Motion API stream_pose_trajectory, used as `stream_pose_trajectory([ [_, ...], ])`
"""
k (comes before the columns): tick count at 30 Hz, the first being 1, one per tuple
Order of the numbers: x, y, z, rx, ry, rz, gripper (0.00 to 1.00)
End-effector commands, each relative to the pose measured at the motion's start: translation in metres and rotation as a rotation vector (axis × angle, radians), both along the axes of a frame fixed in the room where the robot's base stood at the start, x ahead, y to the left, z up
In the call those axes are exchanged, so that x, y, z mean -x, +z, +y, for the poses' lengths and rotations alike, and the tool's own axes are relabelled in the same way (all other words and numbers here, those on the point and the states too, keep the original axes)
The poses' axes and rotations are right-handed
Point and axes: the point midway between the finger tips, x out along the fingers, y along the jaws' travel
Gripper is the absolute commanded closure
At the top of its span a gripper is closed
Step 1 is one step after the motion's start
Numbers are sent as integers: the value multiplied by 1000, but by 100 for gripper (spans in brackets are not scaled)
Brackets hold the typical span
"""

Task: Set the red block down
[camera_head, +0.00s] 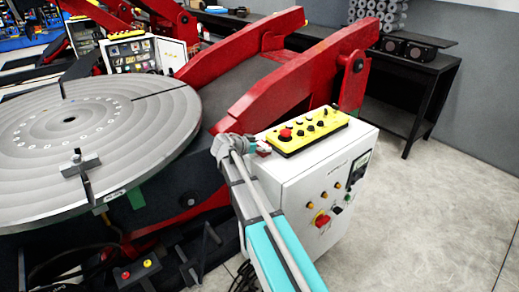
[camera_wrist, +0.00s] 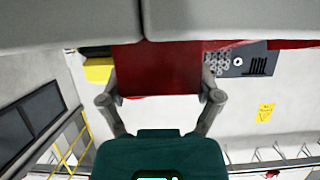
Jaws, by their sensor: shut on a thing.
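The red block (camera_wrist: 157,72) is between the two fingers of my gripper (camera_wrist: 158,88) in the wrist view. The fingers are shut on its sides. In the head view my gripper (camera_head: 259,146) is at the left edge of the white cabinet's top (camera_head: 262,168), just left of the yellow control box (camera_head: 308,131). Only a small red bit of the block shows there. I cannot tell whether the block touches the cabinet top. Grey surfaces cover the upper part of the wrist view.
A large round grey positioner table (camera_head: 95,125) lies to the left of the cabinet. Red positioner arms (camera_head: 285,85) rise behind it. The cabinet's front carries knobs and a red switch (camera_head: 322,219). A dark bench (camera_head: 410,75) stands at the back right. The floor to the right is clear.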

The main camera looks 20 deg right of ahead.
Motion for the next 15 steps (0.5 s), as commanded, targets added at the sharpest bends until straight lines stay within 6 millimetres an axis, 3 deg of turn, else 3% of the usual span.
stream_pose_trajectory([
  [11, 0, -2, -1, 2, -1, 0, 78],
  [12, 0, -2, -1, 0, -1, 0, 14],
  [15, 0, -1, -1, 0, -1, 0, 0],
])
